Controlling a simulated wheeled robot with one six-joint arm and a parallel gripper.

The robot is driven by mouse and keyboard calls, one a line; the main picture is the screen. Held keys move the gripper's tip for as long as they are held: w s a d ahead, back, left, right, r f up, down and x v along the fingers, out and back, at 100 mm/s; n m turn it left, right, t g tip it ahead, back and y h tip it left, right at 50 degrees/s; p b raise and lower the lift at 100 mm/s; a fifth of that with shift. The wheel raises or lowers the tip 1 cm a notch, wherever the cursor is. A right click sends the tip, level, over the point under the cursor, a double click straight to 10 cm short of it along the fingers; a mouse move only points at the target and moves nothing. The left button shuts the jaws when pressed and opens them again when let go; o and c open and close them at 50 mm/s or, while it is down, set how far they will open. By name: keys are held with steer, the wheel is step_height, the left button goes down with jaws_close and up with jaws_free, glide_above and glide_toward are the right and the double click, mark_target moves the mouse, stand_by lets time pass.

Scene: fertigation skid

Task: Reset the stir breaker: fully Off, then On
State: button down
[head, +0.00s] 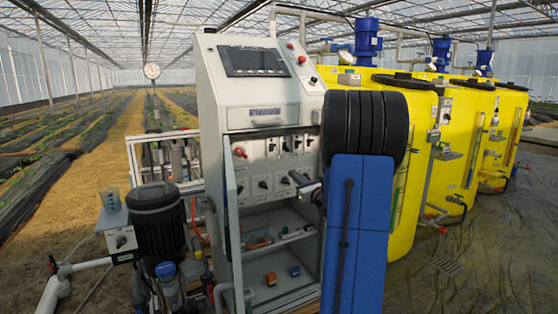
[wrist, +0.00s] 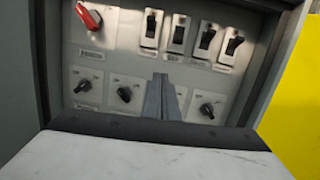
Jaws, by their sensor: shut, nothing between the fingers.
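A row of breakers with dark levers in pale plates sits at the top of the recessed panel (wrist: 110,52) in the wrist view. They are a far-left breaker (wrist: 150,30), a second (wrist: 178,36), a third (wrist: 206,41) and a far-right one (wrist: 233,47). Their labels are too small to read, so I cannot tell which is the stir breaker, and their lever positions are unclear. My gripper (wrist: 166,80) is shut and empty. Its tips appear below the second breaker, and I cannot tell whether they touch the panel. In the head view my gripper (head: 294,178) is at the cabinet opening.
A red rotary switch (wrist: 89,16) is at upper left; black knobs, including a left one (wrist: 83,86) and a right one (wrist: 207,110), sit below the breakers. The cabinet's open door (head: 233,225) stands at left. Yellow tanks (head: 405,200) stand at right.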

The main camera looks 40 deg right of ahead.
mark_target(284, 146)
steer(key=shift+s+d+f+m+h, duration=0.1)
steer(key=shift+d+m+h, duration=0.2)
steer(key=shift+d, duration=0.25)
steer(key=shift+s+d+f+m+h, duration=0.1)
steer(key=shift+d+m+h, duration=0.2)
steer(key=shift+d, duration=0.2)
steer(key=shift+w, duration=0.15)
steer(key=x, duration=0.9)
steer(key=shift+w+r, duration=0.15)
steer(key=shift+w, duration=0.1)
steer(key=shift+d+r, duration=0.1)
steer(key=shift+r, duration=0.25)
steer(key=shift+s+a+r, duration=0.15)
steer(key=shift+s+r, duration=0.3)
steer(key=shift+r, duration=0.25)
steer(key=shift+s+a+r, duration=0.1)
steer(key=shift+s+r, duration=0.35)
steer(key=shift+r, duration=0.25)
steer(key=shift+s+r+g+y, duration=0.15)
steer(key=shift+r+g+y, duration=0.05)
steer(key=shift+g, duration=0.5)
steer(key=shift+s+r+g+y, duration=0.1)
steer(key=shift+r+g+y, duration=0.1)
steer(key=shift+g, duration=0.5)
